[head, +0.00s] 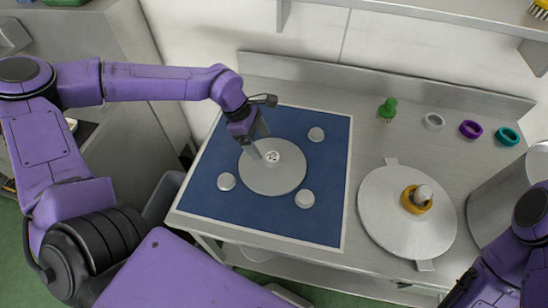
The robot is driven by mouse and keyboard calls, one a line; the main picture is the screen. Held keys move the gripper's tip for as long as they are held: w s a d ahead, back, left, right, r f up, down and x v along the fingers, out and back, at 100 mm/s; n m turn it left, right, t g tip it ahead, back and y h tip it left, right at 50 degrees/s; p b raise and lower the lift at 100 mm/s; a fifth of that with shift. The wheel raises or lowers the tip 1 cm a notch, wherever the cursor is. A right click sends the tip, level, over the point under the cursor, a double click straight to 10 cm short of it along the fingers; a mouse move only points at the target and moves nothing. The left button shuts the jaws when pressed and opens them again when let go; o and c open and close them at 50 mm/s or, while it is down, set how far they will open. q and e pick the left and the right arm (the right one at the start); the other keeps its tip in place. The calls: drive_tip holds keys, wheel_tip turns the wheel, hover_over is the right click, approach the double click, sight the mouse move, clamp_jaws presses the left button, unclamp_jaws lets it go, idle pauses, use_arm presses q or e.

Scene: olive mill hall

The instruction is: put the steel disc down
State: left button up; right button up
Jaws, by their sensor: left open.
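The steel disc (281,182) lies flat on a blue mat (300,222) with a pale border. It has a small round label marked "2" near its upper middle. My left gripper (262,150) is over the disc's upper left part, with its fingers apart next to the label. Whether a finger touches the disc cannot be told. My right arm shows at the lower right corner; its gripper is out of view.
Three small grey pucks, one of them a lower puck (305,199), lie around the disc. Right of the mat, a round plate (381,207) bears a yellow ring (415,205) around a grey post. A steel drum (508,195) is at right.

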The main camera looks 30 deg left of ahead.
sight(272, 156)
use_arm(q)
drive_tip(key=shift+s+d+f, duration=0.25)
drive_tip(key=shift+d+f, duration=0.05)
drive_tip(key=f, duration=0.1)
drive_tip(key=w+d+f+p, duration=0.1)
drive_tip(key=f, duration=0.1)
drive_tip(key=w+d+f+p, duration=0.1)
drive_tip(key=f, duration=0.1)
drive_tip(key=shift+d, duration=0.2)
drive_tip(key=shift+s+r, duration=0.1)
drive_tip(key=shift+s, duration=0.2)
drive_tip(key=shift+c, duration=0.3)
drive_tip(key=shift+w, duration=0.15)
clamp_jaws()
use_arm(e)
drive_tip(key=shift+r, duration=0.95)
